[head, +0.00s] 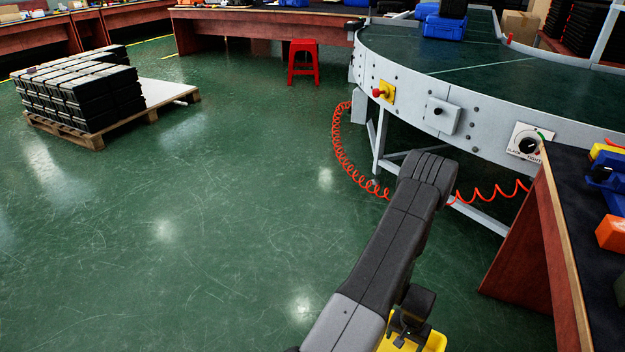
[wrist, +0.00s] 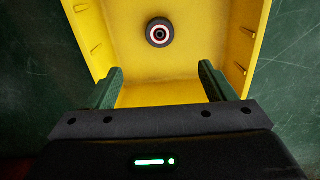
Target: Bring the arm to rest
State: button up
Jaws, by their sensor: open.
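My arm reaches out over the floor and folds back down in the head view. My gripper (head: 408,326) is at the bottom of that view, over a yellow bin (head: 434,342). In the wrist view my gripper (wrist: 160,72) is open, with its two green fingers wide apart and nothing between them. The yellow bin (wrist: 112,30) lies beyond the fingers. A small round dark piece (wrist: 158,32) with a pale and reddish ring sits inside the bin, apart from the fingers. What supports the bin is hidden.
A curved conveyor (head: 470,110) stands at the right, with a coiled red hose (head: 345,160) below it. A dark-topped workbench (head: 568,215) is at the near right. A red stool (head: 303,62) and a pallet of black crates (head: 90,140) stand farther off.

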notch_tip(320, 180, down, 7)
jog(key=shift+f+b, duration=0.2)
jog(key=shift+b, duration=0.85)
notch_tip(320, 180, up, 4)
jog(key=shift+r+p, duration=0.2)
jog(key=shift+p, duration=0.85)
